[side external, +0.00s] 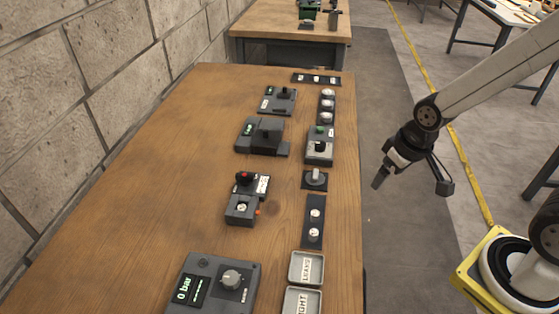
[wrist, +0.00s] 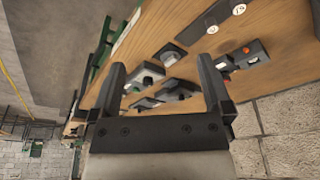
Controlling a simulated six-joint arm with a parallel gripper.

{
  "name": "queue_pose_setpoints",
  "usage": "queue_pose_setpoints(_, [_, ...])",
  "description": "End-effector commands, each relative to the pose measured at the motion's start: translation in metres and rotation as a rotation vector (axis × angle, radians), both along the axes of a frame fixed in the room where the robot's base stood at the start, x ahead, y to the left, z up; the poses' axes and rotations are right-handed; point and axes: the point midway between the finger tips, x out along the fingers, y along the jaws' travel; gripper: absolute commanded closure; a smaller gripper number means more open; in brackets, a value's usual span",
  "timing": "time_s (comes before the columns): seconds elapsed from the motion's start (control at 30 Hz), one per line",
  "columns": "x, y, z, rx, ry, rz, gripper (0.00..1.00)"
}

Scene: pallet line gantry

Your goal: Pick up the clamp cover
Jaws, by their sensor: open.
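Several dark devices sit on the wooden table (side external: 150,200). A dark block on the wide grey device (side external: 250,146) around mid-table may be the clamp cover (side external: 268,132), but I cannot tell for sure. My gripper (side external: 412,185) hangs to the right of the table, apart from everything on it. In the wrist view my gripper (wrist: 161,72) is open and empty, its two fingers wide apart. The table and several small devices show beyond the fingers, too small to tell the cover.
A panel with a knob and display (side external: 217,286) is at the table's near end, beside two labelled trays (side external: 306,268). A device with a red knob (side external: 248,184) sits mid-table. A stone wall (side external: 90,90) borders the left; floor is open to the right.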

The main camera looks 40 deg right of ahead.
Motion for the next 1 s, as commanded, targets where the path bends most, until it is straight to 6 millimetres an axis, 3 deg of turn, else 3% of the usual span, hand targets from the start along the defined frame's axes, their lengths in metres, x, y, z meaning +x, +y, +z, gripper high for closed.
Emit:
queue_pose_setpoints(0.67, [0.004,0.0,0.0,0.007,0.003,-0.028,0.0])
queue_pose_setpoints(1.0, [0.036,0.001,-0.002,0.073,0.034,-0.331,0.0])
